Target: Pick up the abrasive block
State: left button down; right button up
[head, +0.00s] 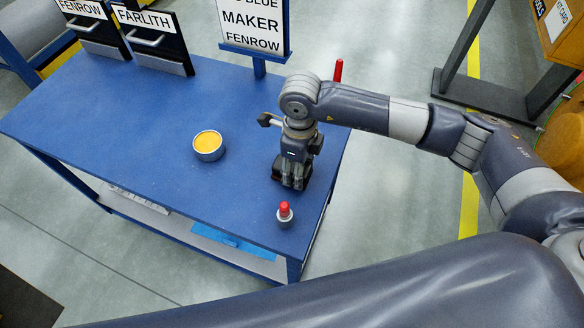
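A small dark block (305,176), which looks like the abrasive block, sits on the blue table near its right edge. My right gripper (291,184) points down over it from above, with its fingers at the block and hiding much of it. Whether the fingers are closed on the block or only beside it cannot be made out. My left gripper is out of view.
A round tin with yellow contents (208,144) stands left of the gripper. A red-topped grey button or knob (285,214) stands just in front. Label holders (153,40) and a sign (253,25) line the back. The table's left middle (110,115) is clear.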

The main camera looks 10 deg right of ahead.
jog(key=c, duration=0.5)
jog(key=shift+c, duration=0.2)
jog(key=shift+r, duration=0.1)
notch_tip(320, 180, up, 10)
jog(key=shift+b, duration=1.05)
